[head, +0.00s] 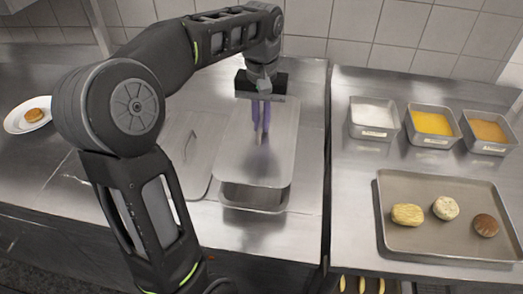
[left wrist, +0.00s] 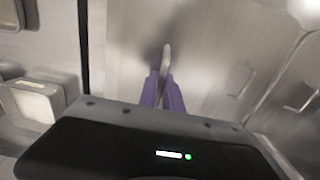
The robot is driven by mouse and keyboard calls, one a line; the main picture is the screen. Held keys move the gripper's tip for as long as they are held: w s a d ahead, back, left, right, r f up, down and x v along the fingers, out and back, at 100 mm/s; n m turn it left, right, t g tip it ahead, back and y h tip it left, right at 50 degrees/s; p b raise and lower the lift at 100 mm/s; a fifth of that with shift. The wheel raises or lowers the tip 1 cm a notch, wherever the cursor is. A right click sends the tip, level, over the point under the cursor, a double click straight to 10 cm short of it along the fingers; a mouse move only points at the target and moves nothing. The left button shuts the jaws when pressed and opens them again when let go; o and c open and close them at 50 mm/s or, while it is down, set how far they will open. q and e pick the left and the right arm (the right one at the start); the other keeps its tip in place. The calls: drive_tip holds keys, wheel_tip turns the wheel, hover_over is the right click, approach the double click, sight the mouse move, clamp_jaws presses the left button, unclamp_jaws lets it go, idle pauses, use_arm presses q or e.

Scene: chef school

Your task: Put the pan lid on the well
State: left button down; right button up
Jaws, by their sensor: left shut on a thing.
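The pan lid (head: 277,168) is a flat grey metal sheet with an upright handle. My left gripper (head: 261,122) has its purple fingers shut on that handle; the left wrist view shows the fingers (left wrist: 163,90) on either side of the handle (left wrist: 167,58), with the lid (left wrist: 125,45) beneath. The well (head: 255,197) is a rectangular metal opening in the counter under the lid. Its front part shows below the lid's near edge, and the rest is hidden. The lid looks slightly above the well; contact at the far side cannot be told. My right gripper is not in view.
Another flat lid with a handle (head: 186,148) lies just left of the well. On the right counter stand several metal containers (head: 432,124) and a tray (head: 435,190) with three food pieces. A plate (head: 22,121) is at far left. A tiled wall rises behind.

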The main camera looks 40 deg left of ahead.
use_arm(q)
wheel_tip(320, 180, down, 3)
drive_tip(key=shift+f+p, duration=0.1)
drive_tip(key=shift+p, duration=0.2)
drive_tip(key=shift+f, duration=0.35)
drive_tip(key=shift+f, duration=0.1)
wheel_tip(320, 180, down, 4)
drive_tip(key=shift+r, duration=0.2)
drive_tip(key=shift+f+b, duration=0.3)
drive_tip(key=shift+f, duration=0.3)
drive_tip(key=c, duration=1.5)
unclamp_jaws()
drive_tip(key=shift+r, duration=0.1)
